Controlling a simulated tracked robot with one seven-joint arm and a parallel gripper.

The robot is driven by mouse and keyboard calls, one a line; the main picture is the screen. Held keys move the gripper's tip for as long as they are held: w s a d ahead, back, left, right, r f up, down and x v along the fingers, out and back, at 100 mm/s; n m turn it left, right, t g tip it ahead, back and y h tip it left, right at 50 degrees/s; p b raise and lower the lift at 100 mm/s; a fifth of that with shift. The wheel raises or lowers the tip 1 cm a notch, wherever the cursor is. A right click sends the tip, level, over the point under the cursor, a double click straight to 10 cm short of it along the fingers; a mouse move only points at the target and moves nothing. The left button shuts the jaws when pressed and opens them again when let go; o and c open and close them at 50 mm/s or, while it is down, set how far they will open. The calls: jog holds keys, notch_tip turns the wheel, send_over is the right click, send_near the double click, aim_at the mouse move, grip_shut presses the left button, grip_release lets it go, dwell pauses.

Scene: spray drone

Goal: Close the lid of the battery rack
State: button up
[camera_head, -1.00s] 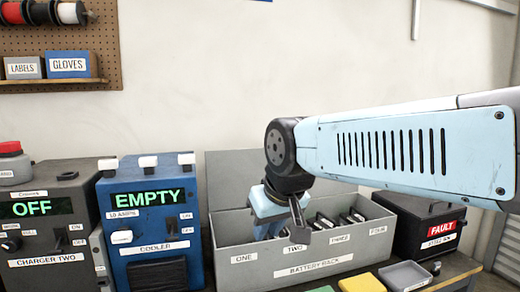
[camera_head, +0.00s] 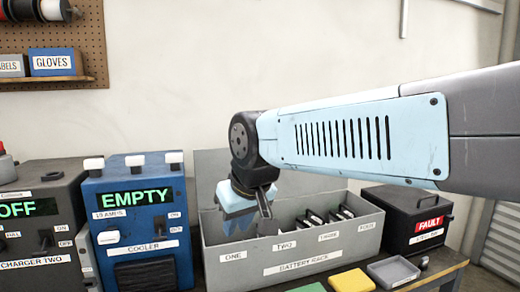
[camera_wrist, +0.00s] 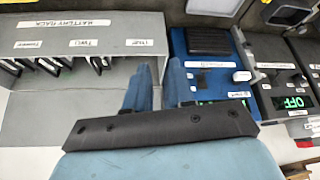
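The battery rack (camera_head: 318,266) is a grey open-topped box on the bench, with labelled slots. Its grey lid (camera_head: 212,168) stands raised along the back edge. Several dark batteries (camera_head: 325,217) sit in the right slots. My gripper (camera_head: 234,222) points down over the left end of the rack, in front of the lid, with its tips near slot one; contact cannot be told. In the wrist view, the blue fingers (camera_wrist: 159,88) stand a little apart with nothing seen between them. The rack (camera_wrist: 95,24) also shows there, at upper left.
The blue cooler (camera_head: 145,230) reading EMPTY stands close left of the rack, with charger two (camera_head: 40,235) beyond it. A black FAULT box (camera_head: 412,215) is at the right. A yellow block (camera_head: 352,281) and a grey tray (camera_head: 393,271) lie in front.

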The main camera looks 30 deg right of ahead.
jog(key=w+d+r+n+g+h, duration=0.2)
jog(key=w+d+r+n, duration=0.15)
jog(key=w+d, duration=0.35)
jog(key=w+d+r+n+g+h, duration=0.2)
jog(key=w+d+n, duration=0.2)
jog(key=w, duration=0.5)
jog(key=w+d+r+n+g+h, duration=0.1)
jog(key=w+d+r+n+g, duration=0.15)
jog(key=w+d, duration=0.45)
jog(key=w+d+f+n+g+h, duration=0.1)
jog(key=w+d+n+g+h, duration=0.3)
jog(key=w, duration=0.8)
jog(key=w+d+f+n+g+h, duration=0.15)
jog(key=w+d+n+h, duration=0.35)
jog(key=w, duration=0.6)
jog(key=shift+n+g+y, duration=0.4)
jog(key=shift+n+y, duration=0.1)
jog(key=shift+y, duration=0.2)
jog(key=x, duration=1.2)
jog(key=shift+s+d+r, duration=0.25)
jog(key=shift+s+d, duration=0.05)
jog(key=shift+d, duration=0.05)
grip_shut()
